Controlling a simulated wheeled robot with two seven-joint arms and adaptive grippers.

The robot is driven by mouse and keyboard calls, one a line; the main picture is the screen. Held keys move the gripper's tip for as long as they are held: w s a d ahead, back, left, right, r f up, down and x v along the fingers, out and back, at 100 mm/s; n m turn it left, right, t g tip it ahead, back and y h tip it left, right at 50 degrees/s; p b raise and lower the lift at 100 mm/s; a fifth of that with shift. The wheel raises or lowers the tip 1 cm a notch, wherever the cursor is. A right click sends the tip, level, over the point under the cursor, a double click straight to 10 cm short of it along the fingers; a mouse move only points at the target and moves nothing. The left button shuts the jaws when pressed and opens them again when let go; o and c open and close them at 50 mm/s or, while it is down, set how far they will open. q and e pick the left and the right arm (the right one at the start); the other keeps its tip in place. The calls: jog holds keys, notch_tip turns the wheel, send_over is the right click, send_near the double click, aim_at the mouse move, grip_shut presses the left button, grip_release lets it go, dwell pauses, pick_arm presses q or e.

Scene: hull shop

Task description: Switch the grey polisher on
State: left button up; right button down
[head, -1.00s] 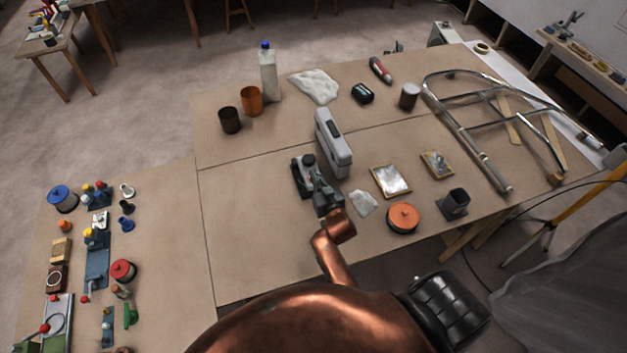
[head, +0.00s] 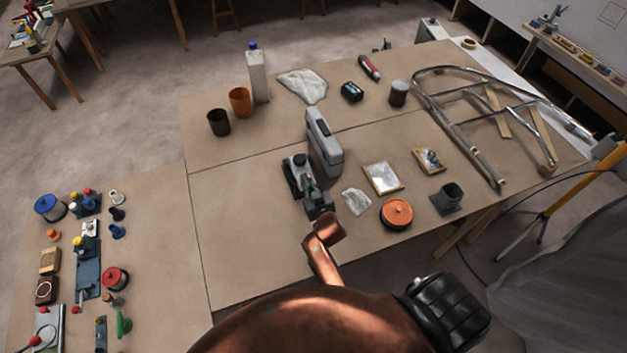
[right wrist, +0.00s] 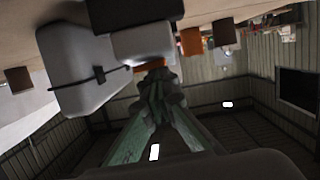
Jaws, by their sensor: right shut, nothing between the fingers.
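A light grey upright body, which I take for the grey polisher (head: 325,145), stands near the middle of the table. A dark piece with a grey top (head: 296,170) stands just left of it; I cannot tell whether it is part of the polisher. My right gripper (head: 306,187) is shut and empty, close beside that dark piece. In the right wrist view, the grey body (right wrist: 80,70) with a dark band is at upper left. The shut fingertips (right wrist: 155,85) point at a small orange patch (right wrist: 148,68) under a light grey block; contact is unclear. My left gripper is out of view.
A crumpled cloth (head: 356,201), a framed plate (head: 382,177) and an orange round tin (head: 396,213) lie right of the gripper. A metal tube frame (head: 475,145) fills the right end.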

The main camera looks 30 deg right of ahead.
jog(key=shift+s+d+f, duration=0.1)
jog(key=shift+f, duration=0.1)
notch_tip(320, 180, up, 10)
jog(key=shift+r, duration=0.2)
dwell(0.3)
dwell(0.4)
